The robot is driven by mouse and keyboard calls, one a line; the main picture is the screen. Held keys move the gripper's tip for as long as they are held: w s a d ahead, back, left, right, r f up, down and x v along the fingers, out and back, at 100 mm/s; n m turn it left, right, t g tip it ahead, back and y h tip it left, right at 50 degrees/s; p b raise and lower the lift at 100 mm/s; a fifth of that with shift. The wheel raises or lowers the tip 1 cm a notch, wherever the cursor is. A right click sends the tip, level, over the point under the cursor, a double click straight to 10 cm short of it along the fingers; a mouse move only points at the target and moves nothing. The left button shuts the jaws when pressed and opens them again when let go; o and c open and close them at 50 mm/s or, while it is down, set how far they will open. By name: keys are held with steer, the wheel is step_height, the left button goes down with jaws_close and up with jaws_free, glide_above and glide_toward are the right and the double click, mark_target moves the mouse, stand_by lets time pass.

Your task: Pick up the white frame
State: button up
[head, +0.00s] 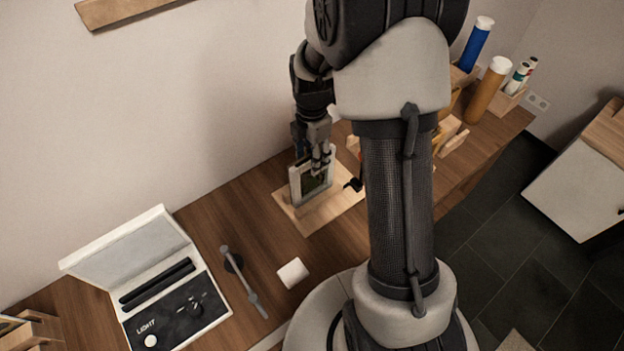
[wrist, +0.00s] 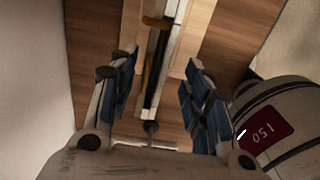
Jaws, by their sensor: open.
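The white frame (head: 296,188) stands upright on a light wooden board (head: 290,218) on the table, with a dark picture in it. My gripper (head: 318,158) points down over its top edge and hides part of it. In the wrist view the frame (wrist: 164,45) is seen edge-on from above, as a narrow light and dark strip. The two blue-padded fingers of my gripper (wrist: 160,62) are open, one on each side of the strip, with gaps visible between.
A white-lidded case (head: 165,270), a grey rod-like tool (head: 243,280) and a small white block (head: 293,273) lie left and front. A white rounded object labelled 150 (wrist: 280,115) is close on the right in the wrist view. Bottles (head: 488,90) stand at the far right.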

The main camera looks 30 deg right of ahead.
mark_target(304, 187)
steer(key=f, duration=0.2)
steer(key=f+b, duration=0.1)
steer(key=f, duration=0.1)
steer(key=f+b, duration=0.1)
steer(key=f, duration=0.1)
steer(key=shift+w+d, duration=0.25)
steer(key=shift+w, duration=0.15)
steer(key=shift+c, duration=0.2)
jaws_close()
stand_by(0.3)
